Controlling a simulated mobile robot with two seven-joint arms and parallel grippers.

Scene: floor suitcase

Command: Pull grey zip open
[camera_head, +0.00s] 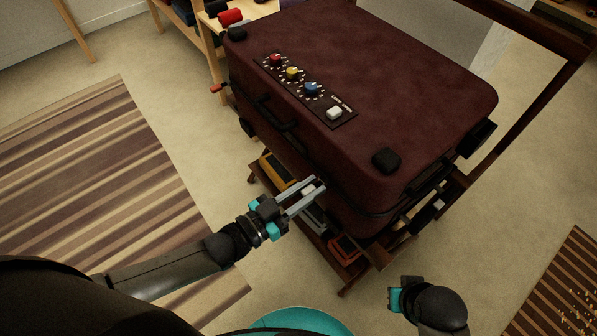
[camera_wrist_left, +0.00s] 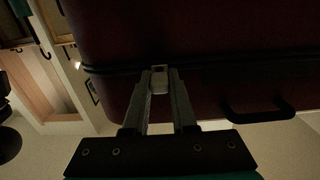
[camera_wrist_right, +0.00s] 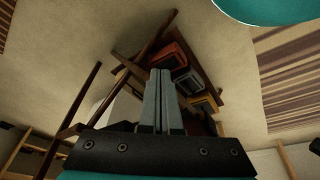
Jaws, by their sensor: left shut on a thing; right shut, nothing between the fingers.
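A dark red suitcase (camera_head: 370,80) lies flat on a wooden stand. A black zip line runs around its side and also shows in the left wrist view (camera_wrist_left: 215,66). My left gripper (camera_head: 313,187) is at the near side of the suitcase. It is shut on a small pale grey zip pull (camera_wrist_left: 159,79), which sits between its fingertips at the zip line. My right gripper (camera_wrist_right: 160,75) is shut and empty, low to the right of the stand. In the head view its fingers are hidden.
The suitcase top bears a panel (camera_head: 308,90) with red, yellow, blue and white knobs. A black handle (camera_head: 275,122) sticks out from its side. Several coloured items lie on the shelf (camera_head: 345,290) below. A striped rug (camera_head: 110,190) lies on the left; the carpet between is bare.

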